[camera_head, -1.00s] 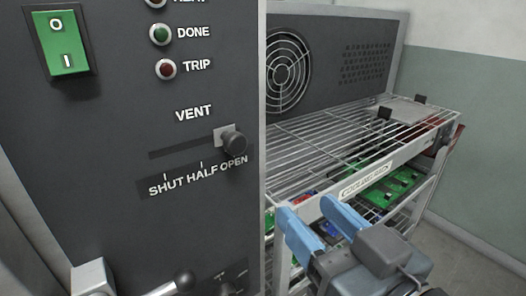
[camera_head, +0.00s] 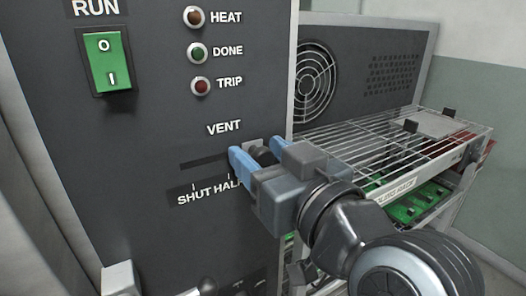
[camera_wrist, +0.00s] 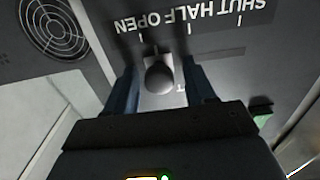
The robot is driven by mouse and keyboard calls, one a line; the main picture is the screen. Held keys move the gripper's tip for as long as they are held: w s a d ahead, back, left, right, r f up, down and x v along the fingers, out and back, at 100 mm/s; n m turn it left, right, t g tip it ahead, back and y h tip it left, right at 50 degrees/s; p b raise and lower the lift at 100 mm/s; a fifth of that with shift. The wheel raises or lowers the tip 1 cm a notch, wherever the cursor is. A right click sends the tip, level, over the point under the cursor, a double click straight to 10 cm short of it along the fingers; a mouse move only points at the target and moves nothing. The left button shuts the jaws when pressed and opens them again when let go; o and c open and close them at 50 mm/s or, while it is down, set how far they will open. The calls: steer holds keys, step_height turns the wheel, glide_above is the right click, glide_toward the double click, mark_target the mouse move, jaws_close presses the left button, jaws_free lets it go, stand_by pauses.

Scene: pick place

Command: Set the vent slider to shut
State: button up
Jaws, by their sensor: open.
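The vent slider (camera_wrist: 159,75) has a dark round knob and stands at the OPEN end of its slot, as the wrist view shows. In the head view the knob (camera_head: 262,154) is partly hidden by my gripper. The slot (camera_head: 205,163) runs left from it above the SHUT and HALF marks (camera_head: 205,192); OPEN is hidden there. My gripper (camera_head: 258,156) has blue fingers and is open, with one finger on each side of the knob. In the wrist view the gripper (camera_wrist: 160,88) shows gaps between the knob and both fingers.
A green RUN switch (camera_head: 107,61) and HEAT, DONE and TRIP lamps (camera_head: 198,53) sit above on the dark panel. A wire cooling rack (camera_head: 375,150) with green boards (camera_head: 415,205) stands to the right. A lever (camera_head: 205,287) is low on the panel.

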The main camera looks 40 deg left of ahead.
steer(key=shift+a, duration=0.1)
jaws_close()
stand_by(0.5)
